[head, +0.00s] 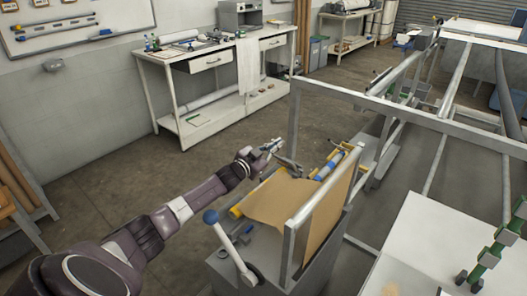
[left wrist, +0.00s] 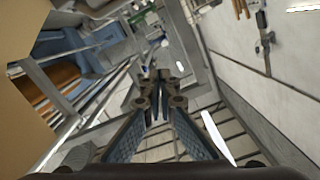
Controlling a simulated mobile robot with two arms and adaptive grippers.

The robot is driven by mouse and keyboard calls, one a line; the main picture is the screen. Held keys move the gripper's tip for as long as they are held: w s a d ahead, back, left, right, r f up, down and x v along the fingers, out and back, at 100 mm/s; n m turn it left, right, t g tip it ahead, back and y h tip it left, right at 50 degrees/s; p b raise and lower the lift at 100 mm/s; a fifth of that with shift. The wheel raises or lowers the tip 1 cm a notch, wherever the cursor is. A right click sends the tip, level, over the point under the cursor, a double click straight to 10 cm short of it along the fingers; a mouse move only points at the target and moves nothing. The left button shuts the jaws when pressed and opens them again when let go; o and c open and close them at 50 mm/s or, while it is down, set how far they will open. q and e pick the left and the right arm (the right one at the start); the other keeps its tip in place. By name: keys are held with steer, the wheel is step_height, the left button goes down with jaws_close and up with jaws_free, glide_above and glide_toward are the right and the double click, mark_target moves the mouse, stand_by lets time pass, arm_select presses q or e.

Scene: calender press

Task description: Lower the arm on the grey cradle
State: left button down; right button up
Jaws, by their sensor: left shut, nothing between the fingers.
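The grey cradle (head: 222,268) stands at the lower middle of the head view, with a brown sheet (head: 278,204) draped over it. A lever arm with a blue ball knob (head: 211,217) rises from a dark hub on its near side and leans up to the left. My left gripper (head: 275,145) is shut and empty, beyond the knob, near the far end of the cradle and its yellow and blue parts. It touches nothing that I can make out. In the left wrist view its fingers (left wrist: 160,77) are together, and the sheet's edge (left wrist: 18,35) shows at the left. My right gripper is not in view.
Grey upright posts and rails (head: 293,122) frame the cradle and extend to the right. A white workbench (head: 158,98) stands by the back wall. A white surface (head: 427,240) with a green part lies at the lower right. Floor left of the cradle is clear.

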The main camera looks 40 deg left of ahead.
arm_select(q)
steer(key=s, duration=0.8)
steer(key=shift+b, duration=0.45)
steer(key=shift+r, duration=0.1)
